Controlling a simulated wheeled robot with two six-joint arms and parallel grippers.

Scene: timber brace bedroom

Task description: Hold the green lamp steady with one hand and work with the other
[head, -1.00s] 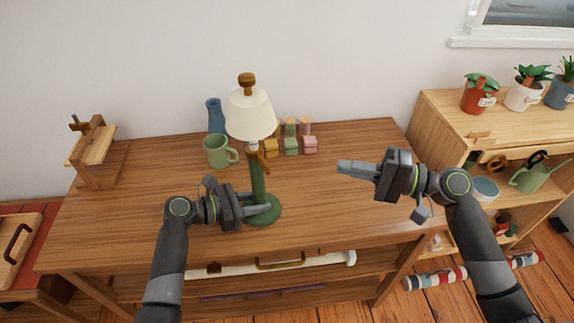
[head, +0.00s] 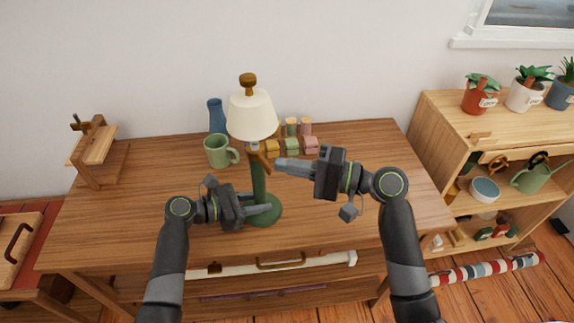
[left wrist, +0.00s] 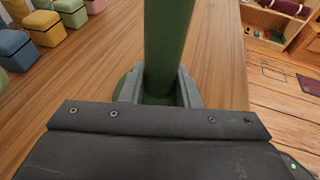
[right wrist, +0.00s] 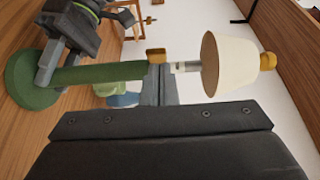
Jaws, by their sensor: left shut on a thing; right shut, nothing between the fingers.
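The green lamp stands upright on the wooden table, with a cream shade (head: 252,116), a brown knob (head: 248,80) on top, a green stem (head: 258,182) and a round green base (head: 268,212). A brown wooden piece (head: 259,157) sticks out below the shade. My left gripper (head: 268,211) is shut on the lower stem, just above the base; the left wrist view shows the stem (left wrist: 168,45) between its fingers. My right gripper (head: 280,165) is shut and empty, beside the upper stem. In the right wrist view its fingers lie near the brass-coloured piece (right wrist: 156,55); contact is unclear.
A green mug (head: 217,151) and a blue vase (head: 216,115) stand behind the lamp at left. Several coloured blocks (head: 291,147) stand behind it at right. A wooden stand (head: 93,155) is at the table's left end. The table's right part (head: 400,170) is clear.

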